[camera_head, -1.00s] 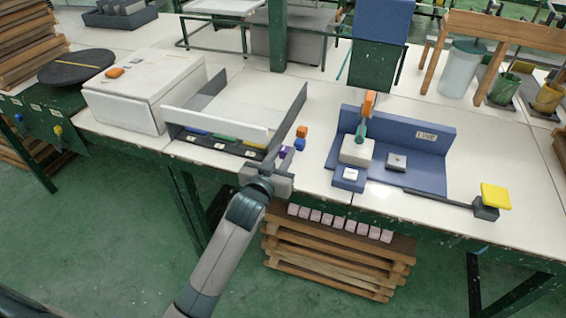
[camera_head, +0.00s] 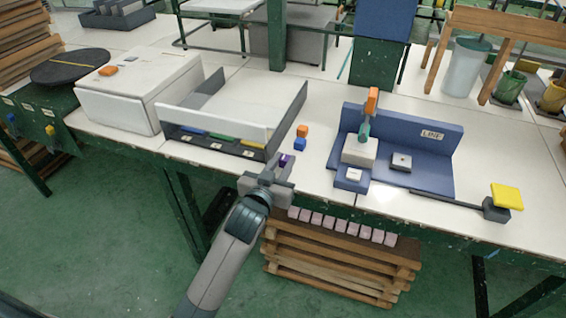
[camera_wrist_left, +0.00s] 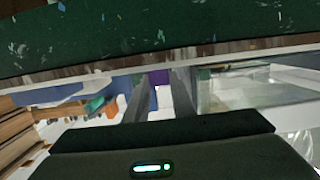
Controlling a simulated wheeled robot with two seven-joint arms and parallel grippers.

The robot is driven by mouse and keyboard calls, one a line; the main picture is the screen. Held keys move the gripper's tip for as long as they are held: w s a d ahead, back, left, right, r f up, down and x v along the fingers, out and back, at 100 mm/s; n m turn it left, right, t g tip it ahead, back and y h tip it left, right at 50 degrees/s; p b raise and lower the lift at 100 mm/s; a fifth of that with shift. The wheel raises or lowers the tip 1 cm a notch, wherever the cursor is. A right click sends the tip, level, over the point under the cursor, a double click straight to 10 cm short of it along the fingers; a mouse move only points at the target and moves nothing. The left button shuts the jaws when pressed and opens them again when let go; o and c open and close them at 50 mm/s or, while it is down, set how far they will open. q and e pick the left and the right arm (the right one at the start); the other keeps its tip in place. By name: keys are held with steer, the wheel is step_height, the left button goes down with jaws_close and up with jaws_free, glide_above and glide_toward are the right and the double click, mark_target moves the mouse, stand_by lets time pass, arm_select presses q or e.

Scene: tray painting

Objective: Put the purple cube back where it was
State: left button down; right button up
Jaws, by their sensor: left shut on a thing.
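My left gripper (camera_head: 276,172) is shut on the purple cube (camera_head: 285,160) at the front edge of the white table, right of the tray. In the left wrist view the purple cube (camera_wrist_left: 161,76) shows between the two fingers (camera_wrist_left: 159,98), partly hidden by them. An orange cube (camera_head: 302,130) and a blue cube (camera_head: 299,144) stand close together just behind the held cube. I cannot tell whether the orange one is stacked on the blue one. Whether the purple cube touches the table is unclear. My right gripper is not in view.
The grey-walled tray (camera_head: 290,122) with coloured strips along its front lies to the left. A blue fixture (camera_head: 435,170) with a white block (camera_head: 360,150) stands to the right. Pink-white blocks line a wooden pallet (camera_head: 345,247) below.

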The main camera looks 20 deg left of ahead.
arm_select(q)
steer(key=shift+f, duration=0.15)
steer(key=c, duration=1.5)
jaws_free()
steer(key=shift+s, duration=0.15)
steer(key=s, duration=0.4)
steer(key=s+r, duration=0.1)
steer(key=s, duration=0.2)
steer(key=s+r, duration=0.1)
steer(key=s, duration=0.3)
steer(key=shift+s+a, duration=0.2)
steer(key=shift+s, duration=0.1)
